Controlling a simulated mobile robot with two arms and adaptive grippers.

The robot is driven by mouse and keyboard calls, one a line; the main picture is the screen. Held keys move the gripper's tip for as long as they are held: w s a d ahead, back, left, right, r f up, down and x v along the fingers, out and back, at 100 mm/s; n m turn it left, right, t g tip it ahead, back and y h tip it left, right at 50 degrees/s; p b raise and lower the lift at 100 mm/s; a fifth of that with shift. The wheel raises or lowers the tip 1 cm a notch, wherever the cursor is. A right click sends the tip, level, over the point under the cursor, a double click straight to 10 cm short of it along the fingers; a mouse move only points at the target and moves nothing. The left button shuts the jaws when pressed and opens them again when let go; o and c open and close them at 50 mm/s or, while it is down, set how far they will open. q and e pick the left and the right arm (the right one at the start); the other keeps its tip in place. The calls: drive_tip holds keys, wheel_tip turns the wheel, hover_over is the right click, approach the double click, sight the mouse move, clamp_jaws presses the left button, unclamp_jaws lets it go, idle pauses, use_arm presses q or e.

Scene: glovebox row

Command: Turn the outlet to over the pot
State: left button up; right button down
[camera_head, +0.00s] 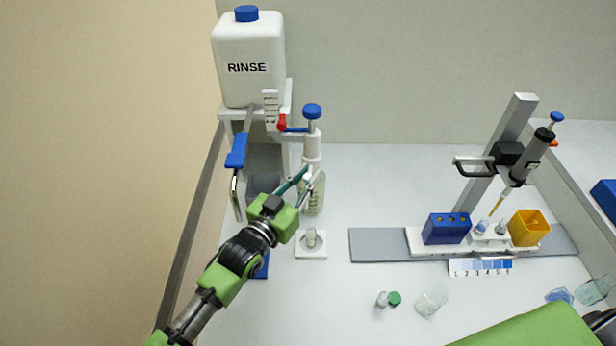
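The dispenser bottle (318,200) stands at the back left, with a white pump body and a blue knob (312,110) on top. Its outlet is hard to make out behind my gripper's fingers. A small pot (311,237) stands on a white square pad (311,252) in front of the bottle. My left gripper (309,178) reaches in from the left at the front of the dispenser, above and behind the pot. Its fingertips show apart, at the pump body just above the bottle; I cannot tell whether they touch the outlet. My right gripper is out of view.
A RINSE tank (247,78) on a stand, with a blue lever (237,150) and a metal spout, is close left. A pipette stand (497,150), blue block (446,228) and yellow box (528,228) stand right.

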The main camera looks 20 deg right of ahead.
use_arm(q)
drive_tip(key=shift+o, duration=0.6)
drive_tip(key=shift+s+a, duration=0.1)
drive_tip(key=shift+a, duration=0.05)
drive_tip(key=v, duration=1.2)
